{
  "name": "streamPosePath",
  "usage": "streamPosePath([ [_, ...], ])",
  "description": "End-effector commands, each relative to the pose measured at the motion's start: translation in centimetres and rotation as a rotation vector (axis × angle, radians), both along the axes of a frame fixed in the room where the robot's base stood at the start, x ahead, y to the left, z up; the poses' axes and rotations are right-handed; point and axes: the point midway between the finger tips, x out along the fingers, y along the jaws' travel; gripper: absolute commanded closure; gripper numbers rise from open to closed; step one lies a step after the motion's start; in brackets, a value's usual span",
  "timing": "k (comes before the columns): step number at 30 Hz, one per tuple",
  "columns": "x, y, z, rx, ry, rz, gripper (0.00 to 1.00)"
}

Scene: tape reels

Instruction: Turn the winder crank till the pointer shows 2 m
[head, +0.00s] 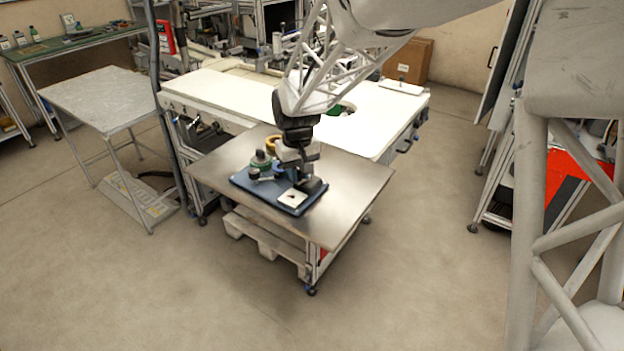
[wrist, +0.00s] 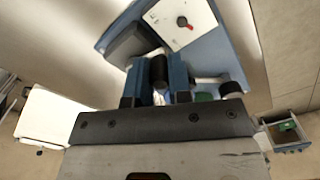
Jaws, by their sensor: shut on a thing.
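The winder stands on a dark blue base board (head: 248,183) on the metal table; the board also shows in the wrist view (wrist: 228,48). Its white dial plate (head: 291,199) is at the board's front corner. In the wrist view the dial plate (wrist: 168,12) has a red spot and a short dark pointer (wrist: 189,27); the scale is too small to read. My gripper (wrist: 157,84) is shut on the black crank handle (wrist: 159,68), which stands between its two blue fingers. In the head view my gripper (head: 298,170) hides much of the winder and the crank.
A green reel (head: 261,158) sits at the board's left, with a tan tape reel (head: 273,142) behind it. The metal table (head: 345,190) is bare to the right and in front. A white workbench (head: 385,112) stands directly behind.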

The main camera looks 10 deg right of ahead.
Motion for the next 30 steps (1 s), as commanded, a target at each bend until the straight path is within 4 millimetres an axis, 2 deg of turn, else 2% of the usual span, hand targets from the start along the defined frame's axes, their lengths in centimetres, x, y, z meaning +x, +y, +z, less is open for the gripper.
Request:
streamPosePath([
  [13,0.2,0.1,0.0,0.0,0.0,0.0,0.98],
  [30,1.5,0.5,0.0,0.0,0.0,0.0,0.98],
])
